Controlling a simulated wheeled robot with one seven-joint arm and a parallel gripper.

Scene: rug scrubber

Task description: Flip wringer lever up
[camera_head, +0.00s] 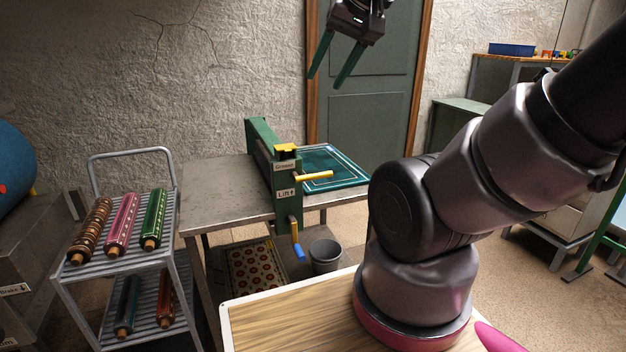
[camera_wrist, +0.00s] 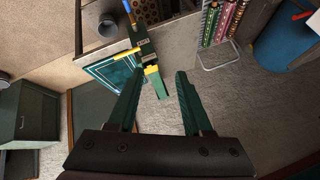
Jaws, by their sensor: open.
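The green wringer (camera_head: 284,205) stands at the front edge of a metal table, with labels "Green" and "Lift" with an up arrow. A yellow bar lever (camera_head: 314,176) sticks out to the right, roughly level, between the labels. Below it a yellow handle with a blue grip (camera_head: 299,250) hangs down. In the wrist view the wringer (camera_wrist: 148,47) appears upside down, with the yellow lever (camera_wrist: 126,54) at its left. My gripper (camera_head: 325,79) is open and empty, high above and behind the wringer, well apart from it. Its green fingers also show in the wrist view (camera_wrist: 158,76).
A teal bordered rug (camera_head: 335,168) lies on the metal table (camera_head: 215,195) right of the wringer. A grey bucket (camera_head: 325,257) stands below. A trolley (camera_head: 122,255) with several rolled rugs is at left. A green door (camera_head: 370,110) is behind; the air around my gripper looks free.

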